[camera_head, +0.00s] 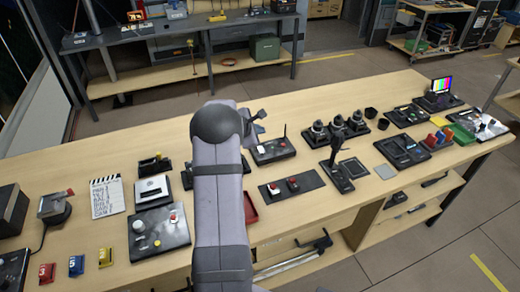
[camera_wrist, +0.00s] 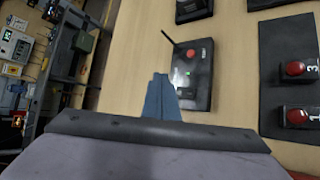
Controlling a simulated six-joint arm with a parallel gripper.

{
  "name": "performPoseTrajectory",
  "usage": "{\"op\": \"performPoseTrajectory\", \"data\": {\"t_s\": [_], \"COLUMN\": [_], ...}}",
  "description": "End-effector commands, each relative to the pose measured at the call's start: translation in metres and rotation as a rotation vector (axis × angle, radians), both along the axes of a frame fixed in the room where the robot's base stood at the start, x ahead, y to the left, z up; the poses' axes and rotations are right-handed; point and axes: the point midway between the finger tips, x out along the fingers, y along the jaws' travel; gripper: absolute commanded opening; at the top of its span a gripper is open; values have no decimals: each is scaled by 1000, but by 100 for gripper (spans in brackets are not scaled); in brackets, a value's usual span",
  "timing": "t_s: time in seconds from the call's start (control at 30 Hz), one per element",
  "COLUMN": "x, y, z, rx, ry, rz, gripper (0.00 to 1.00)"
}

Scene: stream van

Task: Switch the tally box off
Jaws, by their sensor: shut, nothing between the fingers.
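A dark box with a thin antenna, a red button and a small pale spot, which looks like the tally box (camera_head: 272,151), stands on the wooden table just right of my arm. It also shows in the wrist view (camera_wrist: 192,92), right of my fingertips. I see no readable label on it. My gripper (camera_wrist: 160,78) is shut and empty, its bluish fingers together beside the box's left edge in the wrist view. I cannot tell whether they touch it. In the head view my arm partly hides my gripper (camera_head: 258,118).
Several round black devices (camera_head: 338,128) stand further right. A red tray (camera_head: 251,209) is partly behind my arm. Bare table lies left of the fingers in the wrist view.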

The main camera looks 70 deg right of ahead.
Motion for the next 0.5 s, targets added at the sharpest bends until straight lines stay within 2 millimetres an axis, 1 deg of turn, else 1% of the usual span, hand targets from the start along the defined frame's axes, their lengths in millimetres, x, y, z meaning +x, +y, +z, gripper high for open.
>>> {"op": "performPoseTrajectory", "data": {"t_s": [0.03, 0.33, 0.5], "x": [1, 4, 6], "y": [0, -4, -5], "z": [-10, -47, -59], "rx": [1, 0, 0], "ry": [0, -1, 0], "rz": [0, -1, 0], "gripper": [0, 0, 0]}}
